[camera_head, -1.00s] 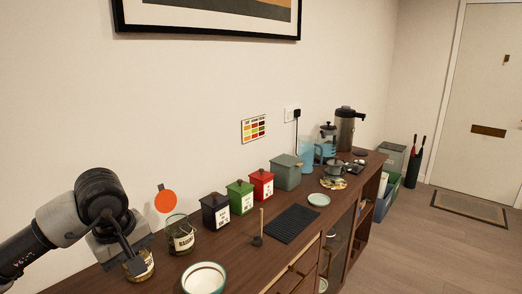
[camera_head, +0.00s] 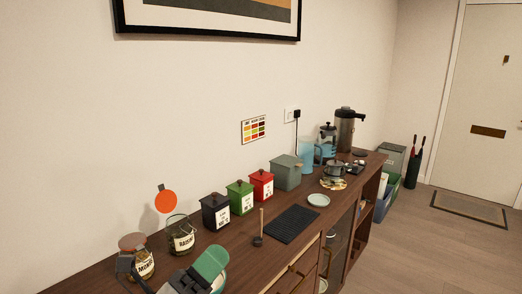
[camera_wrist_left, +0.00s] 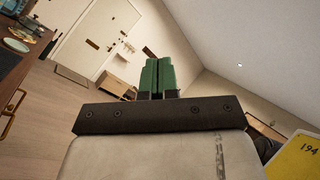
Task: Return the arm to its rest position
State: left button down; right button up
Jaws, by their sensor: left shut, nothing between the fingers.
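My left gripper (camera_head: 210,264) shows at the bottom of the head view, with green fingers and a dark grey body. It is in front of a pale bowl on the counter and hides most of it. In the left wrist view the green fingers (camera_wrist_left: 158,76) are pressed together with nothing between them. Beyond them that view shows the floor, the white door and the wall. My right gripper is in neither view.
The wooden counter (camera_head: 100,272) carries a lidded jar (camera_head: 146,267), an open glass jar (camera_head: 182,241), black (camera_head: 215,212), green (camera_head: 240,198) and red (camera_head: 262,186) canisters, and a black mat (camera_head: 291,224). Open floor (camera_head: 430,245) lies to the right.

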pick_arm(q)
jog(key=s+a+f+n+g+y, duration=0.1)
jog(key=s+a+f+n+y, duration=0.1)
jog(key=a+f+n+y, duration=0.7)
jog(key=s+a+f+n+g+y, duration=0.1)
jog(key=a+f+n+y, duration=0.2)
jog(key=f+n+y, duration=1.15)
jog(key=s+f+n+g+h, duration=0.2)
jog(key=s+f+n+g, duration=0.15)
jog(key=s, duration=0.25)
jog(key=s+a+f+n+g+h, duration=0.1)
jog(key=s+f+n+g+h, duration=0.1)
jog(key=s+n+g, duration=0.3)
jog(key=s+f+n+g+h, duration=0.1)
jog(key=s+f+g, duration=0.15)
jog(key=s, duration=0.45)
notch_tip(320, 180, down, 25)
jog(key=s+a+f+g, duration=0.2)
jog(key=s+a+f, duration=0.1)
jog(key=s+f, duration=1.3)
jog(key=shift+f+m, duration=0.4)
jog(key=shift+f, duration=0.1)
jog(key=shift+a, duration=0.1)
